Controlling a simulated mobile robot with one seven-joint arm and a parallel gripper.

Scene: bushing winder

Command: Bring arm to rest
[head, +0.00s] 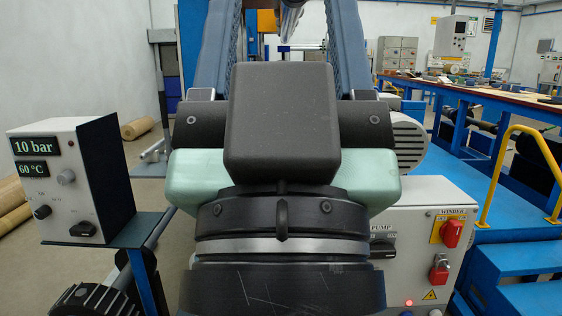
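My arm fills the middle of the head view, seen from close behind. It shows as a large dark block, pale green housings at both sides and stacked dark rings with a light metal band below. My gripper cannot be made out in this view. The arm hides much of what stands behind it.
A control box (62,185) reading 10 bar and 60 °C stands at left. A white panel (432,220) with a red WINDER switch (452,234) stands close at right. Blue steps (525,298) with a yellow handrail (497,172) lie beyond. Rolls (12,202) lie far left.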

